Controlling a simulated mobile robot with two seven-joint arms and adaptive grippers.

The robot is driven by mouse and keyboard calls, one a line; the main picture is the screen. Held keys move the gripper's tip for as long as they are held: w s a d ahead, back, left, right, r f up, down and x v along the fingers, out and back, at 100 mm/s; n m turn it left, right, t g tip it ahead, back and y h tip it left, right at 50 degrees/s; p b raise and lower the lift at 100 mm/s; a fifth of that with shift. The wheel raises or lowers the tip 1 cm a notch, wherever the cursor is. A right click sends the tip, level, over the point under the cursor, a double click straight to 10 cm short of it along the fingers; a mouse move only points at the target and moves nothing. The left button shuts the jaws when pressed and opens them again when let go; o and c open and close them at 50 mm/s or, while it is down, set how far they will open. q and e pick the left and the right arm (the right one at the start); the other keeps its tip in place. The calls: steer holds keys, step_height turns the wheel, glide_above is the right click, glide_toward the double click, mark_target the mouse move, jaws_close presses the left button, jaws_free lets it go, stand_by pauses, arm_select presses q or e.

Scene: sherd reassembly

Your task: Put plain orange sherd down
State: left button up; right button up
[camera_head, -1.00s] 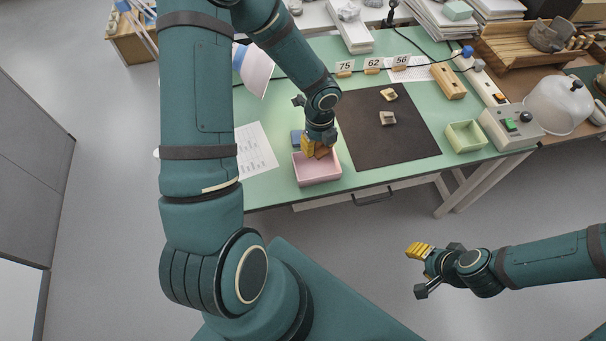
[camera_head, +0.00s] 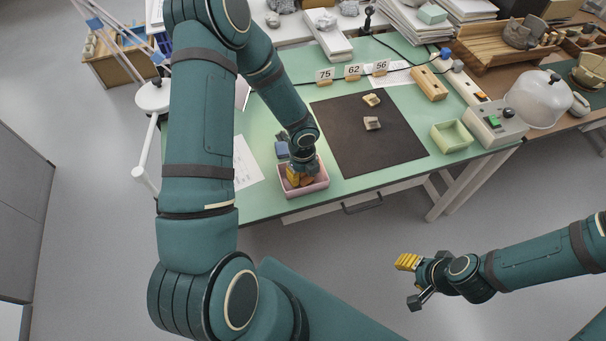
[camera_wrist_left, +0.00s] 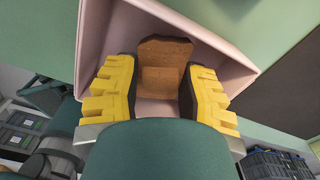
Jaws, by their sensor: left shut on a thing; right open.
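The plain orange sherd (camera_wrist_left: 164,68) shows in the left wrist view as a brown-orange piece between the yellow fingers of my left gripper (camera_wrist_left: 160,92). The gripper is shut on it, inside the pink tray (camera_wrist_left: 215,25). In the head view my left gripper (camera_head: 299,178) reaches down into the pink tray (camera_head: 304,190) at the table's front edge and mostly hides the sherd. I cannot tell whether the sherd touches the tray floor. My right gripper (camera_head: 414,281) is open and empty, away from the table over the floor.
A dark mat (camera_head: 365,145) with two pale sherds (camera_head: 372,123) lies right of the tray. A pale green tray (camera_head: 452,136) stands at its right. Number cards (camera_head: 353,71) line the back.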

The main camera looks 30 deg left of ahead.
arm_select(q)
steer(key=shift+f+b, duration=0.45)
steer(key=shift+f, duration=0.05)
steer(key=o, duration=1)
steer(key=shift+r, duration=0.1)
